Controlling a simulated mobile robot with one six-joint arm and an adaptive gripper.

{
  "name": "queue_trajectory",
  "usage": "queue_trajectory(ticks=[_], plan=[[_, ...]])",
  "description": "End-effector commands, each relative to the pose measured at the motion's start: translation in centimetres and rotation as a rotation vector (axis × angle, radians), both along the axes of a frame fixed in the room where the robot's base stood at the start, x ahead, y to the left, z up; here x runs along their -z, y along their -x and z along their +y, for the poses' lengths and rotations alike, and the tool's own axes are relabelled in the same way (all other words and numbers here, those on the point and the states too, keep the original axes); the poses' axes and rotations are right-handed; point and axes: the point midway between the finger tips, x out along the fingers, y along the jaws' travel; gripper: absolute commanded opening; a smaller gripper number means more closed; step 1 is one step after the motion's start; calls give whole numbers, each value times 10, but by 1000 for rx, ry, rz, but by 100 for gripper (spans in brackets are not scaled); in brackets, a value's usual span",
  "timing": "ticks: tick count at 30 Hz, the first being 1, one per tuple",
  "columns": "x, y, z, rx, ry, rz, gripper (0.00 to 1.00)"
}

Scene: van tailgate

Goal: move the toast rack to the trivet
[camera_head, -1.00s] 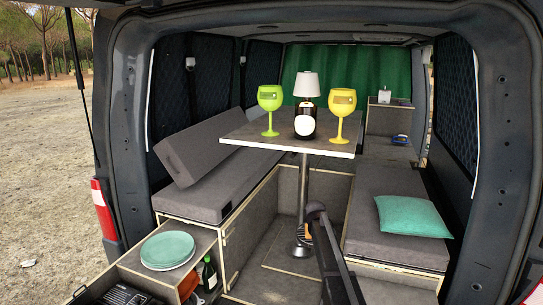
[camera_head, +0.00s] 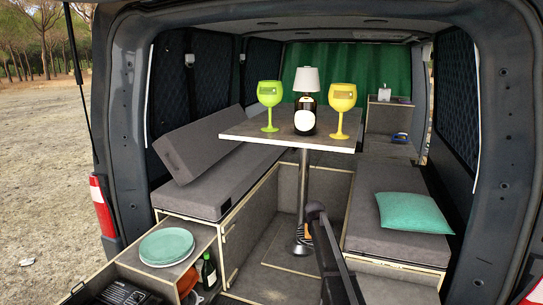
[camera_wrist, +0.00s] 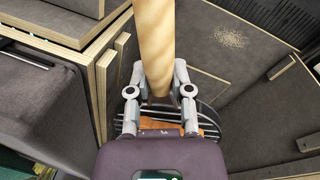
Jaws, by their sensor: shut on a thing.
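In the head view, my arm stands at the bottom centre, and the gripper and rack are not clearly visible. I cannot make out the trivet in either view.
The table (camera_head: 250,138) on a single post (camera_head: 303,190) bears two goblets (camera_head: 269,98) (camera_head: 342,103), a lamp (camera_head: 307,82) and a dark bottle-like thing (camera_head: 305,118). Green plates (camera_head: 166,246) and a bottle (camera_head: 209,271) are front left. A cushion (camera_head: 413,213) lies on the right bench.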

Motion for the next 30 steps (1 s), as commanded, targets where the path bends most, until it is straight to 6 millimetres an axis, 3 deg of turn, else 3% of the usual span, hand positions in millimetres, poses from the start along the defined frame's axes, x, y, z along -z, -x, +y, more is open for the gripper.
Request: queue_trajectory(ticks=[8,14,30], plan=[[0,4,4,-20,-2,1,0],[-1,22,19,-125,-12,7,0],[-4,127,100,-780,-52,28,0]])
